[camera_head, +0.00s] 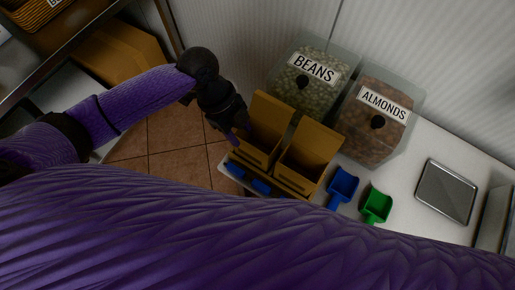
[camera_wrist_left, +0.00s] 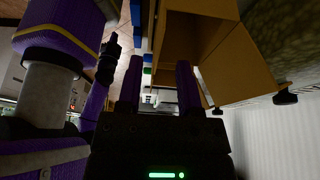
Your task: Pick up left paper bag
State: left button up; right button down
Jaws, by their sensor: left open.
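The left paper bag (camera_head: 262,133) is a brown, open-topped bag with a tall back panel, standing upright on the white counter (camera_head: 408,150). A similar right paper bag (camera_head: 309,157) stands close beside it. My left gripper (camera_head: 236,136) is at the left side of the left bag; whether it touches is unclear. In the left wrist view its two fingers (camera_wrist_left: 158,85) are apart, with no bag clearly between them. Brown bag panels (camera_wrist_left: 235,65) fill the upper right there, close to the right finger. A dark hand-like shape (camera_wrist_left: 107,58), perhaps my right gripper, shows at upper left.
Bins of beans (camera_head: 309,88) and almonds (camera_head: 372,125) stand behind the bags. A blue scoop (camera_head: 342,187), a green scoop (camera_head: 376,205) and a metal tray (camera_head: 446,191) lie to the right. Blue items (camera_head: 248,178) lie in front. Tiled floor (camera_head: 170,140) is left of the counter.

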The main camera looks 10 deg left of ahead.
aim_at(249, 147)
pick_arm(q)
jog(key=b+x, duration=0.1)
jog(key=x, duration=0.5)
jog(key=shift+s+d, duration=0.1)
jog(key=shift+s, duration=0.05)
jog(key=shift+r, duration=0.15)
grip_shut()
